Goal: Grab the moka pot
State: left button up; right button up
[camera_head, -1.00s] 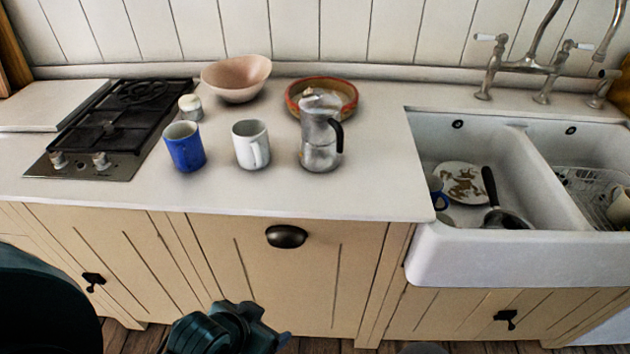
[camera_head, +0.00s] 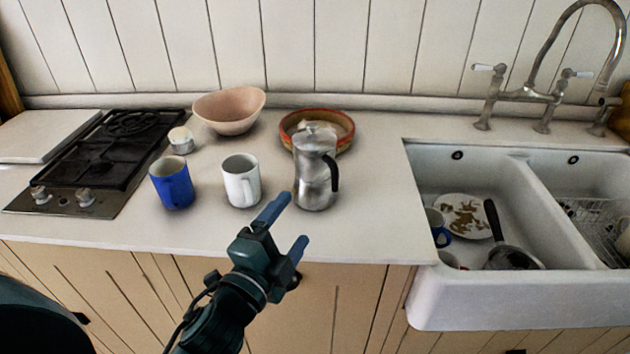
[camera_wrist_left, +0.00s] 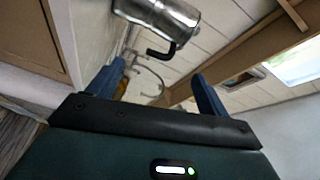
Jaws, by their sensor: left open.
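The silver moka pot (camera_head: 314,172) with a black handle on its right stands upright on the white countertop, in front of a red-rimmed dish. My left gripper (camera_head: 288,225) is open and empty at the counter's front edge, in front of and slightly left of the pot, apart from it. In the left wrist view the pot (camera_wrist_left: 158,18) shows at the top, cut off by the frame, beyond the two spread fingers (camera_wrist_left: 155,92). My right gripper is not in view.
A white mug (camera_head: 240,182) and a blue mug (camera_head: 172,184) stand left of the pot. Behind are a pink bowl (camera_head: 229,112) and the red-rimmed dish (camera_head: 340,132). A gas hob (camera_head: 110,160) is at left, a sink (camera_head: 500,304) at right. Counter right of the pot is clear.

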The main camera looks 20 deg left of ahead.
pick_arm(q)
jog(key=m+p, duration=0.1)
jog(key=p, duration=0.1)
send_near(320, 177)
notch_tip(320, 177, up, 3)
jog(key=w+d, duration=0.1)
jog(key=d, duration=0.2)
jog(key=w+p, duration=0.1)
jog(key=w, duration=0.5)
jog(key=shift+w+d+t+h, duration=0.15)
jog(key=shift+d+t+h, duration=0.15)
jog(key=shift+d+h, duration=0.1)
jog(key=c, duration=1.5)
jog(key=shift+r, duration=0.2)
jog(key=shift+c, duration=0.5)
